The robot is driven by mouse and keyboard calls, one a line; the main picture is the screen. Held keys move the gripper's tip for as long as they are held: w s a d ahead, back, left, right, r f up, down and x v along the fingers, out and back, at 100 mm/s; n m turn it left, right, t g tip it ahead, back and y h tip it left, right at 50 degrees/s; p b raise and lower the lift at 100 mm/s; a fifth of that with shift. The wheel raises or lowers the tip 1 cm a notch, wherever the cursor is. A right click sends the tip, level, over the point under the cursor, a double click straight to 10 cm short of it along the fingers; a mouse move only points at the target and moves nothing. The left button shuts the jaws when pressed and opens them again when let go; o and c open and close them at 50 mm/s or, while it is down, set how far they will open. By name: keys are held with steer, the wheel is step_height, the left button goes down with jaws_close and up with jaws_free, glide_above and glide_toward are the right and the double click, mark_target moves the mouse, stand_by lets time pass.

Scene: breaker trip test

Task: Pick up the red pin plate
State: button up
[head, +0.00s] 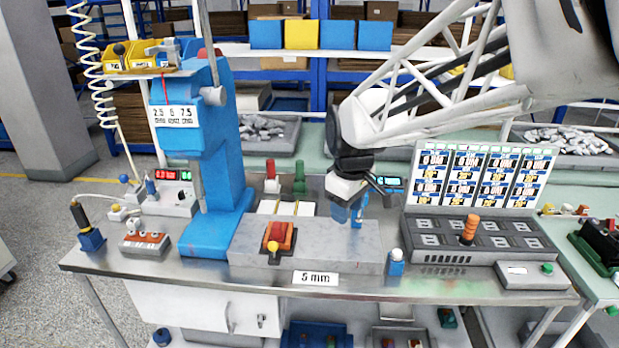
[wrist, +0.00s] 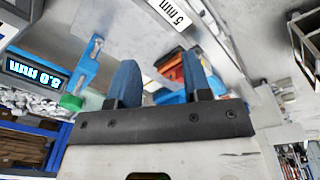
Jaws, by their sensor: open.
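My gripper (head: 348,213) is open and empty, with blue fingers. It hangs above the right part of the grey block on the bench. In the wrist view its fingers (wrist: 158,80) point toward the bench. A red piece with a base (head: 272,180) stands upright behind the grey block, beside a similar green piece (head: 299,181). A red-orange block with a yellow knob (head: 279,238) sits on the grey block's left part, left of my gripper. A red-orange part (wrist: 171,70) shows beyond the fingers in the wrist view. I cannot tell which red piece is the pin plate.
The grey block (head: 335,251) has a "5 mm" label at its front. A blue press (head: 215,165) stands to the left. A blue bottle (head: 396,264) stands right of the block. A grey panel with an orange handle (head: 440,240) fills the right side.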

steer(key=w+a+f+n, duration=0.4)
steer(key=w+a, duration=0.3)
steer(key=a, duration=0.2)
steer(key=n+g, duration=0.1)
steer(key=n, duration=0.2)
glide_above(277, 224)
steer(key=f, duration=0.4)
steer(key=shift+s, duration=0.2)
steer(key=shift+f, duration=1.35)
steer(key=shift+w+f, duration=0.1)
steer(key=shift+f, duration=2.5)
